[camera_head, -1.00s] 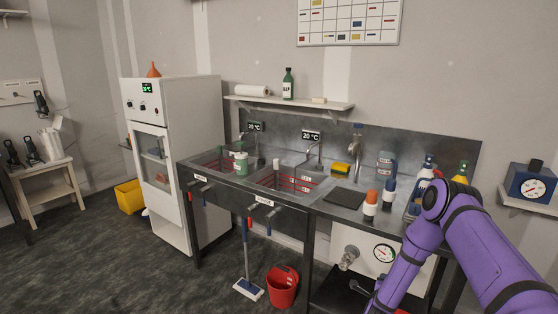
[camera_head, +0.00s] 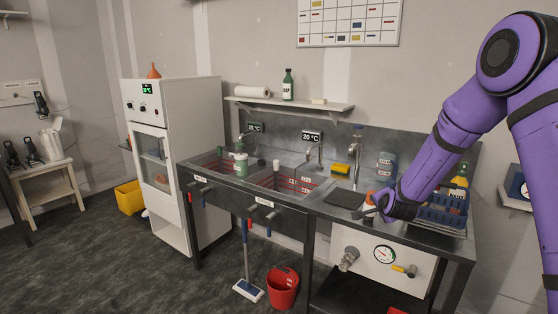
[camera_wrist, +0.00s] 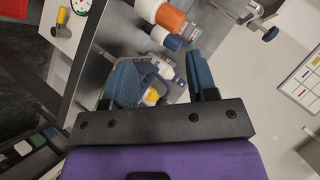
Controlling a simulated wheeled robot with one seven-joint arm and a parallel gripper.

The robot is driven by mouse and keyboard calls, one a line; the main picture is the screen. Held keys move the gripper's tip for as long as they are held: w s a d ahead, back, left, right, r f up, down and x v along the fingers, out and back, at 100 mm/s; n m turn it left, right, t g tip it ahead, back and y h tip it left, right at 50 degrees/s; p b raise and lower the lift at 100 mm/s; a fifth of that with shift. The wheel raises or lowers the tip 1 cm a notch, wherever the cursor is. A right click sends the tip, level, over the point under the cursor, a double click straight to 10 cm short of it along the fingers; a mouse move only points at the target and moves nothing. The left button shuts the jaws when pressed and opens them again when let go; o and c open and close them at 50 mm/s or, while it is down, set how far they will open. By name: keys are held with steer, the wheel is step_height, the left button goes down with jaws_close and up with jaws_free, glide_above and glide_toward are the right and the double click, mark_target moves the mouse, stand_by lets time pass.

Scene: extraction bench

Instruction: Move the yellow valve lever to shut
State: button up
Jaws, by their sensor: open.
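The yellow valve lever (camera_head: 400,268) sits on the white panel (camera_head: 350,238) under the right end of the bench. It lies roughly sideways, its yellow grip to the left of a grey metal end. It also shows at the top left of the wrist view (camera_wrist: 62,16). A round gauge (camera_head: 384,254) is left of and above the lever. My gripper (camera_head: 372,207) is above the lever, at bench-top height by the orange-capped bottle (camera_head: 369,197). In the wrist view my gripper (camera_wrist: 164,76) has its two blue fingers apart with nothing clearly held.
Bottles, including an orange-topped one (camera_wrist: 168,18), and a blue rack (camera_head: 440,212) crowd the bench's right end near my gripper. A round metal fitting (camera_head: 348,259) sticks out of the panel left of the gauge. A red bucket (camera_head: 282,287) stands on the floor.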

steer(key=s+a+r+n+g+y, duration=0.25)
steer(key=s+r+n, duration=0.45)
steer(key=s+r, duration=1.2)
steer(key=s+r+n+g, duration=0.2)
steer(key=s+n, duration=0.1)
steer(key=s, duration=1.1)
steer(key=s+r+n+g+h, duration=0.1)
steer(key=s+r+n+g, duration=0.1)
steer(key=s, duration=1.2)
steer(key=shift+r+n, duration=0.6)
steer(key=shift+r, duration=0.2)
